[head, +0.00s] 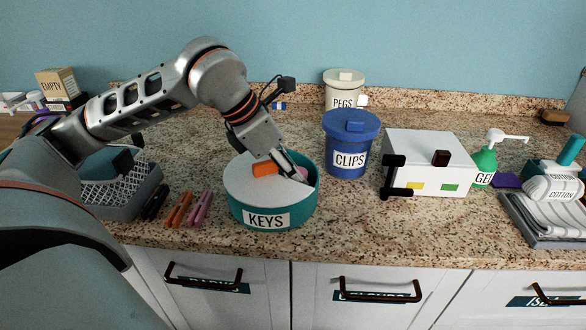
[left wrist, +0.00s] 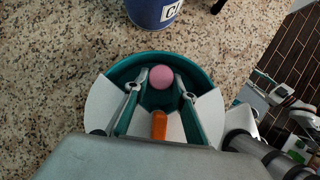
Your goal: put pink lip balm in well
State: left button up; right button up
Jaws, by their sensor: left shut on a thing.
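The pink lip balm (left wrist: 161,77) is a round pink thing between the fingertips of my left gripper (left wrist: 161,84) in the left wrist view. In the head view, only a small pink part (head: 303,172) shows beside the fingers. My left gripper (head: 298,177) is shut on it, pointing down at the open side of the round teal tub (head: 301,214) labelled KEYS. A white lid (head: 246,186) with an orange handle (head: 264,168) covers much of the tub. The opening is the well-like space here. I cannot tell whether the balm touches the tub's floor.
A blue CLIPS canister (head: 348,152) stands behind and right of the tub. A white box (head: 428,158) with black handles stands further right. Pens (head: 178,211) and a grey basket (head: 128,201) lie left. Counter in front of the white box is clear.

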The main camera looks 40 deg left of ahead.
pick_arm(q)
jog(key=o, duration=0.6)
jog(key=shift+r, duration=0.1)
jog(key=shift+r, duration=0.25)
jog(key=p+v, duration=0.2)
jog(key=v, duration=0.9)
jog(key=shift+r+p, duration=0.3)
jog(key=shift+r, duration=0.05)
jog(key=shift+s+r, duration=0.15)
jog(key=shift+r, duration=0.1)
jog(key=shift+s+a+r, duration=0.1)
jog(key=shift+r, duration=0.05)
